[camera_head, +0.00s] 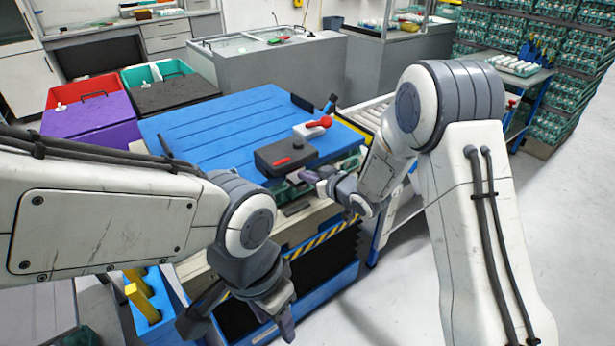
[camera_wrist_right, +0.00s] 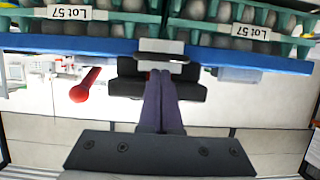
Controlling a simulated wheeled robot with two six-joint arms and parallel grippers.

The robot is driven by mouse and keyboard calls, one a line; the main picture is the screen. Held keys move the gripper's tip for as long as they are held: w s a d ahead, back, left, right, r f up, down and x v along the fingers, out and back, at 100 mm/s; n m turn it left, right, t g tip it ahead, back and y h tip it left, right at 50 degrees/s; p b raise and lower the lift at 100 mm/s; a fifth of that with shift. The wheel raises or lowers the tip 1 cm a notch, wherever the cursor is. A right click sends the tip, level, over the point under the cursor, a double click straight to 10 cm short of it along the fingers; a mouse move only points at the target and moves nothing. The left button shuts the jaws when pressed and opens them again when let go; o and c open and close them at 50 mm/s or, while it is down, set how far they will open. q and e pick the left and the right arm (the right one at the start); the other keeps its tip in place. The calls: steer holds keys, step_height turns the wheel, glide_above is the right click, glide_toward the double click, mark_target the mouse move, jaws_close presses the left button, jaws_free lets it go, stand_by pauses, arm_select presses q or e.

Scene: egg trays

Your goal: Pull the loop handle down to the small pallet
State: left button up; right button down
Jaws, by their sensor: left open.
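My right gripper (camera_head: 312,177) is at the front edge of the blue-topped stack, just below a dark box with a red mark (camera_head: 286,156). The handle is small in the head view and partly hidden by the gripper. My left gripper (camera_head: 243,312) is open and empty, low in front of the stack. I cannot clearly make out the small pallet.
The blue top (camera_head: 220,120) carries the dark box and a red lever (camera_head: 318,122). The lever also shows in the right wrist view (camera_wrist_right: 85,86). Egg trays labelled Lot 57 (camera_wrist_right: 70,13) line its upper edge. Purple (camera_head: 90,125) and black crates stand left. The floor at right is clear.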

steer(key=shift+f, duration=0.1)
step_height(320, 180, down, 10)
steer(key=b, duration=0.8)
steer(key=shift+f, duration=0.15)
stand_by(0.8)
steer(key=shift+s+r, duration=0.1)
steer(key=shift+r, duration=0.1)
steer(key=r+p+v, duration=0.2)
steer(key=p+v, duration=0.2)
steer(key=v, duration=0.8)
steer(key=shift+w+a, duration=0.3)
steer(key=shift+w, duration=0.05)
stand_by(0.5)
